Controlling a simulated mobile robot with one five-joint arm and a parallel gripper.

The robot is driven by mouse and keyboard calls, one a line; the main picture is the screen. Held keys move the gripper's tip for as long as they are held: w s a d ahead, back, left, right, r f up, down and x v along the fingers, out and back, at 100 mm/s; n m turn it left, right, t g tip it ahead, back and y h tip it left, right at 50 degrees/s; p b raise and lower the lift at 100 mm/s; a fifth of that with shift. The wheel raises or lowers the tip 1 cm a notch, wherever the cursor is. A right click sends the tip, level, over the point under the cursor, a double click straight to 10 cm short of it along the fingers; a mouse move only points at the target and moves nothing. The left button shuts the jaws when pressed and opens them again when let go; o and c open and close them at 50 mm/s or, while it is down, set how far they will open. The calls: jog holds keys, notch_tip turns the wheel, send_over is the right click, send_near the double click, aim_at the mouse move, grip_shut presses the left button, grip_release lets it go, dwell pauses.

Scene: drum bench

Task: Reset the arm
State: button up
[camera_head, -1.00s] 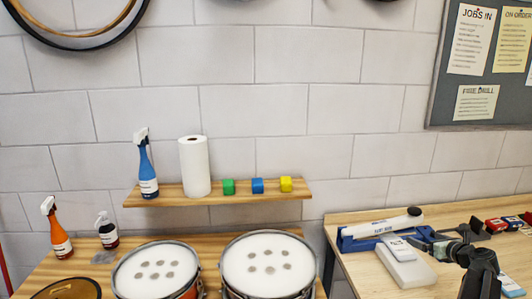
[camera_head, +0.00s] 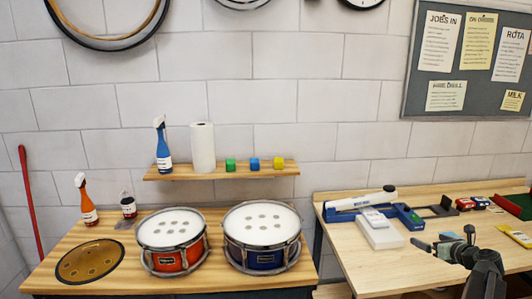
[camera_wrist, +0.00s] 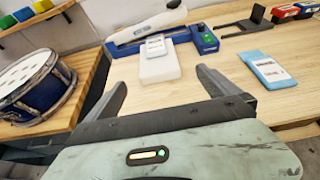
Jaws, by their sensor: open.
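My gripper (camera_head: 446,242) is at the right of the head view, over the front part of the right-hand bench. In the wrist view my gripper (camera_wrist: 160,88) shows two grey fingers spread wide apart with nothing between them. A white box (camera_head: 378,230) with a pale card on it lies on the bench beyond the fingers; it also shows in the wrist view (camera_wrist: 158,65). My gripper is apart from it. A light blue packet (camera_wrist: 270,70) lies to the right of the fingers in the wrist view.
An orange drum (camera_head: 172,258) and a blue drum (camera_head: 262,256) stand on the left bench (camera_head: 60,235). A shelf (camera_head: 215,173) holds a blue spray bottle, paper roll and coloured cubes.

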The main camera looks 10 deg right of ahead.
jog(key=w+a+f+n+g+y+b, duration=0.15)
jog(key=a+f+n, duration=0.4)
jog(key=a, duration=0.55)
jog(key=w+a+f+n+g+y+b, duration=0.1)
jog(key=a+f+n+g+y, duration=0.2)
jog(key=a+n, duration=0.6)
jog(key=w+a+f+n+g+b, duration=0.15)
jog(key=a+f+n, duration=0.3)
jog(key=a, duration=0.85)
jog(key=s+a+f+n+g+h+b, duration=0.1)
jog(key=s+a+f+n+g, duration=0.1)
jog(key=a+n, duration=0.4)
jog(key=s+a+f+n+g+h+b, duration=0.1)
jog(key=s+a+f+n+g, duration=0.2)
jog(key=s+a+n, duration=0.3)
jog(key=s+a+f+n+g+h+b, duration=0.1)
jog(key=s+a+f+n, duration=0.3)
jog(key=a, duration=0.6)
jog(key=shift+s+n+g, duration=0.15)
jog(key=shift+n+g, duration=0.55)
jog(key=shift+n, duration=0.3)
